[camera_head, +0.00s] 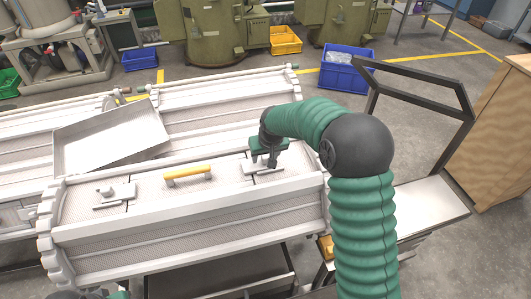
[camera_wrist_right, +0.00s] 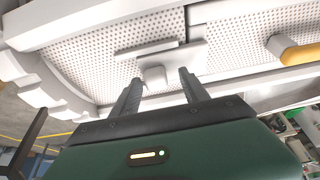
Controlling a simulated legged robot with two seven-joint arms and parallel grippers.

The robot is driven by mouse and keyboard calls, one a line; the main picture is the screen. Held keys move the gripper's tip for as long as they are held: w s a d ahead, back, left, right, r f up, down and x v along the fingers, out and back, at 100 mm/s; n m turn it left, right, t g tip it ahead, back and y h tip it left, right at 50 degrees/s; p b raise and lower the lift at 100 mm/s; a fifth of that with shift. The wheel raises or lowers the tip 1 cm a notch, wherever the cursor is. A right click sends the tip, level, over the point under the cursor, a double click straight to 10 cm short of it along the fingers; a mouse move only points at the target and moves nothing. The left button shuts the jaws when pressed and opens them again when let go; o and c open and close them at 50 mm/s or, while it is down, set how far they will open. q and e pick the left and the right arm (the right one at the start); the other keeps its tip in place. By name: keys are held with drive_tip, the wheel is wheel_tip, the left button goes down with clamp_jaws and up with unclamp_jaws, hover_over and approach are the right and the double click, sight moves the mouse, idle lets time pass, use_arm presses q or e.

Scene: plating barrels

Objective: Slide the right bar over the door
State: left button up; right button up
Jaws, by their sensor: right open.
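The right bar (camera_head: 262,169) is a grey latch with a knob on top of the barrel, near its right end. In the wrist view the bar (camera_wrist_right: 160,51) lies flat, with its knob (camera_wrist_right: 154,75) between the fingertips. My right gripper (camera_head: 266,160) is over the bar, pointing down; in the wrist view it (camera_wrist_right: 160,80) is open, and I cannot tell whether a finger touches the knob. The door (camera_head: 188,184) is the perforated panel with a yellow handle (camera_head: 188,173). The left bar (camera_head: 114,194) lies at its other end. Only a dark green bit of my left arm shows at bottom left.
A metal tray (camera_head: 110,137) rests tilted on the barrels behind. A dark frame rail (camera_head: 420,72) stands at right, beside a wooden crate (camera_head: 497,130). Blue (camera_head: 346,72) and yellow (camera_head: 285,41) bins stand on the floor beyond.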

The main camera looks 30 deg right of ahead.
drive_tip(key=p+v, duration=0.2)
drive_tip(key=v, duration=1.4)
drive_tip(key=shift+s+r, duration=0.2)
drive_tip(key=shift+r, duration=0.05)
drive_tip(key=shift+a+p, duration=0.1)
drive_tip(key=shift+p, duration=0.25)
drive_tip(key=s+a+f+n+p, duration=0.1)
drive_tip(key=s+a+f+p, duration=0.1)
drive_tip(key=s, duration=0.4)
drive_tip(key=s+a+f+n+g+p, duration=0.1)
drive_tip(key=s+a+f+p, duration=0.1)
drive_tip(key=s, duration=0.4)
drive_tip(key=s+a+f+y+p, duration=0.1)
drive_tip(key=s+a+f+p, duration=0.1)
drive_tip(key=s+a+p, duration=0.2)
drive_tip(key=s+a, duration=0.1)
drive_tip(key=s, duration=0.1)
drive_tip(key=shift+s+a+f+n+g, duration=0.3)
drive_tip(key=shift+a+f+n, duration=0.1)
